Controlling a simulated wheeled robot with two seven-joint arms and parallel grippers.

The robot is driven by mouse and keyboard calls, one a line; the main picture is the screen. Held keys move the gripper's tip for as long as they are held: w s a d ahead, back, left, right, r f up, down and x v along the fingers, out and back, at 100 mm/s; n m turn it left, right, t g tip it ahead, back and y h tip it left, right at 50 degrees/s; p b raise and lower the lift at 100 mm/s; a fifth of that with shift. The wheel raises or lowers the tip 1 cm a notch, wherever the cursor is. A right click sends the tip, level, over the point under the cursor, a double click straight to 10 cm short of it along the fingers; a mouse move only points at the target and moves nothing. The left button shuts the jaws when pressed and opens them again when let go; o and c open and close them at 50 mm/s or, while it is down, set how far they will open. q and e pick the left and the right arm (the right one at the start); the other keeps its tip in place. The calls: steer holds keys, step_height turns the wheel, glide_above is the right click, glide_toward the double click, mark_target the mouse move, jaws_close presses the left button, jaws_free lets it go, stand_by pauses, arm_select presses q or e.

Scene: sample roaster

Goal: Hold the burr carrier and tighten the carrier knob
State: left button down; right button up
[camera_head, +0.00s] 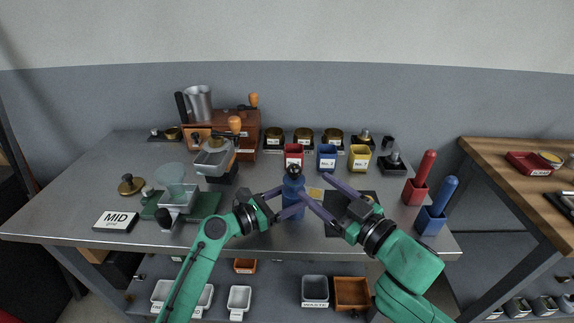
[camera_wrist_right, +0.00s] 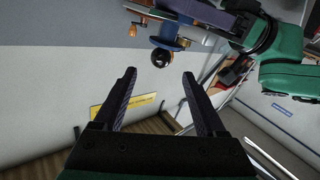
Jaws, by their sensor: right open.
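The burr carrier (camera_head: 293,192) is a blue upright cylinder near the front middle of the grey bench. The black round carrier knob (camera_head: 294,171) tops it. My left gripper (camera_head: 292,200) has its fingers around the blue body, apparently shut on it. My right gripper (camera_head: 314,184) is open and empty, its fingertips just right of the carrier and knob. In the right wrist view the knob (camera_wrist_right: 161,58) lies beyond the open fingertips (camera_wrist_right: 158,73), not between them. The blue carrier (camera_wrist_right: 169,33) shows behind it, with a left gripper finger (camera_wrist_right: 200,11) across it.
Red, blue and yellow bins (camera_head: 360,157) stand behind the carrier. A wooden roaster (camera_head: 240,135) is at back left. Red and blue handled holders (camera_head: 432,222) stand at the right edge.

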mark_target(294, 170)
steer(key=x, duration=1.1)
steer(key=shift+w+a, duration=0.3)
jaws_close()
steer(key=shift+h, duration=0.3)
